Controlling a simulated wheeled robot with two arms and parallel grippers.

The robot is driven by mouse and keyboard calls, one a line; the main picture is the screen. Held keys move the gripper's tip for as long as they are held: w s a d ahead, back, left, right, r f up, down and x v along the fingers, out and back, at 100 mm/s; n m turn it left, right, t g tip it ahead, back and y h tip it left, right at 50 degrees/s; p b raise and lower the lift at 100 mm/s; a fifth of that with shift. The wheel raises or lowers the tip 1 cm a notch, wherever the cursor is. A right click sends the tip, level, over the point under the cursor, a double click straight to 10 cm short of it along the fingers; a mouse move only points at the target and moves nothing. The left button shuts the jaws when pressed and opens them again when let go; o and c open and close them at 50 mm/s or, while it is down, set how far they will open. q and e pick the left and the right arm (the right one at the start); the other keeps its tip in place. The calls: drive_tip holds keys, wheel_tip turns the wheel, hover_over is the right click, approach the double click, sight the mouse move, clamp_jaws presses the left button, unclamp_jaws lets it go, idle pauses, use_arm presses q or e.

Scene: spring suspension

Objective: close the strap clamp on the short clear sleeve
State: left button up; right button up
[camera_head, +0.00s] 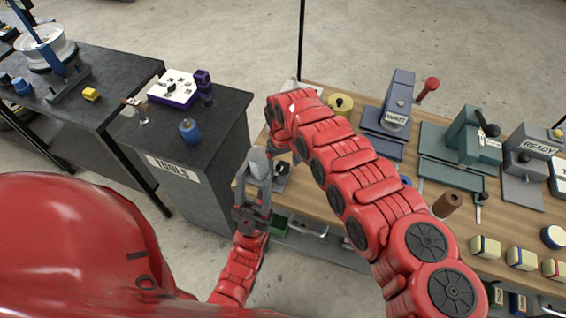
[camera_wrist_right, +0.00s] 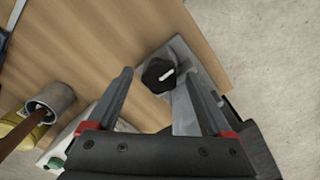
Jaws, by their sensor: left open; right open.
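In the head view my left gripper (camera_head: 257,190) points up at the near left corner of the wooden bench, its fingers apart on either side of a grey rounded piece (camera_head: 258,162). I cannot tell whether they touch it. Beside it is a small grey fixture (camera_head: 282,170) at the bench edge. In the right wrist view my right gripper (camera_wrist_right: 160,76) is open above a dark knob (camera_wrist_right: 158,74) with a pale bar, on a grey base. The knob lies between its fingertips, with no visible grip. I cannot make out the clear sleeve or strap clamp for certain.
The wooden bench (camera_head: 330,212) carries a grey WAIT fixture (camera_head: 397,108), a green vise-like fixture (camera_head: 470,140) and a READY stand (camera_head: 528,160). A dark TOOLS cabinet (camera_head: 185,170) stands left across a floor gap. My right arm covers much of the bench's left part.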

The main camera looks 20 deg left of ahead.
clamp_jaws()
idle(0.3)
drive_tip(key=m, duration=0.6)
drive_tip(key=shift+m+b, duration=0.3)
drive_tip(key=shift+b, duration=0.05)
drive_tip(key=shift+w+m+b, duration=0.1)
drive_tip(key=shift+m+b, duration=0.2)
drive_tip(key=shift+m, duration=0.9)
drive_tip(key=shift+m+b, duration=0.3)
drive_tip(key=shift+m, duration=0.6)
